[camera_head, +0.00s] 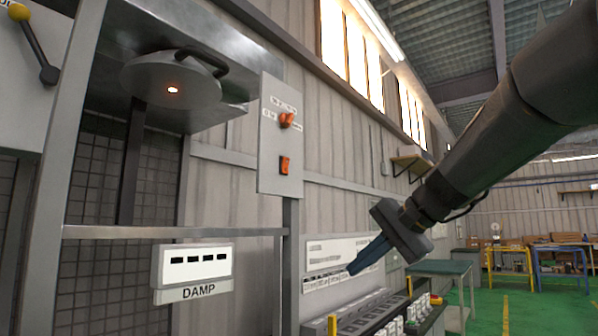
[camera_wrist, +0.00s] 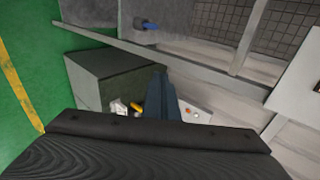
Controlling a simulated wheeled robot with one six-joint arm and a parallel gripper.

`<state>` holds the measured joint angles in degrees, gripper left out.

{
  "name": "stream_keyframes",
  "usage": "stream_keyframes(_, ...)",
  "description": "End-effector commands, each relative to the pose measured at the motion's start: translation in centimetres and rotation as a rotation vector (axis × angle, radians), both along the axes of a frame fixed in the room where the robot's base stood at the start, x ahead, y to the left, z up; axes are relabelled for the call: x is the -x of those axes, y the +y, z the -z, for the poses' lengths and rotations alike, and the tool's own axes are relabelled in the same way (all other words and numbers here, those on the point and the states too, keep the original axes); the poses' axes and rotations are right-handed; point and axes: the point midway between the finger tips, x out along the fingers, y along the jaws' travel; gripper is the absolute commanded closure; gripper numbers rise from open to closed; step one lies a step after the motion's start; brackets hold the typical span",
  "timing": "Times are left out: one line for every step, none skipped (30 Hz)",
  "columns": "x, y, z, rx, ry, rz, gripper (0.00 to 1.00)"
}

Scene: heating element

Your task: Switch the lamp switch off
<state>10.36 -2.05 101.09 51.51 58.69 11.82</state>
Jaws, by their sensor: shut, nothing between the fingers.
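A grey upright panel (camera_head: 266,140) on a post carries an orange rotary switch (camera_head: 287,119) with small labels and, below it, an orange rocker switch (camera_head: 284,165). The labels are too small to read, so I cannot tell which is the lamp switch. A small orange light glows on the round grey lid (camera_head: 170,76) to the left of the panel. My gripper (camera_head: 352,271) is shut and empty, to the right of and below the panel, apart from both switches. Its dark blue fingers also show in the wrist view (camera_wrist: 160,96).
A metal frame with a DAMP box (camera_head: 192,267) stands at the left. A bench with several black and white devices (camera_head: 375,315) is below my gripper. A green table (camera_head: 438,268) is behind. The green floor (camera_head: 520,310) at the right is open.

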Motion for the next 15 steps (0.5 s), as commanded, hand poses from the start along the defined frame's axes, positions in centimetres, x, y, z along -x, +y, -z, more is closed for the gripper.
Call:
stream_keyframes(-0.5, 0.2, -5.6, -0.073, -0.060, 0.005, 1.00)
stream_keyframes(-0.6, 0.4, -8.5, -0.117, -0.088, 0.003, 1.00)
stream_keyframes(-0.5, 0.7, -12.0, -0.167, -0.126, -0.004, 1.00)
stream_keyframes(-0.4, 0.9, -14.4, -0.201, -0.150, -0.010, 1.00)
stream_keyframes(-0.1, 1.1, -16.6, -0.232, -0.172, -0.018, 1.00)
stream_keyframes(0.3, 1.4, -19.1, -0.266, -0.199, -0.029, 1.00)
stream_keyframes(0.6, 1.5, -20.7, -0.289, -0.217, -0.039, 1.00)
stream_keyframes(0.9, 1.7, -22.1, -0.308, -0.232, -0.047, 1.00)
stream_keyframes(1.2, 1.8, -23.6, -0.329, -0.247, -0.056, 1.00)
stream_keyframes(1.5, 1.9, -24.5, -0.341, -0.258, -0.062, 1.00)
stream_keyframes(1.7, 1.9, -25.3, -0.350, -0.265, -0.066, 1.00)
stream_keyframes(1.9, 2.0, -25.9, -0.360, -0.273, -0.071, 1.00)
stream_keyframes(2.0, 2.1, -26.3, -0.364, -0.276, -0.073, 1.00)
stream_keyframes(2.0, 2.1, -26.5, -0.367, -0.279, -0.075, 1.00)
stream_keyframes(2.1, 2.1, -26.6, -0.369, -0.280, -0.077, 1.00)
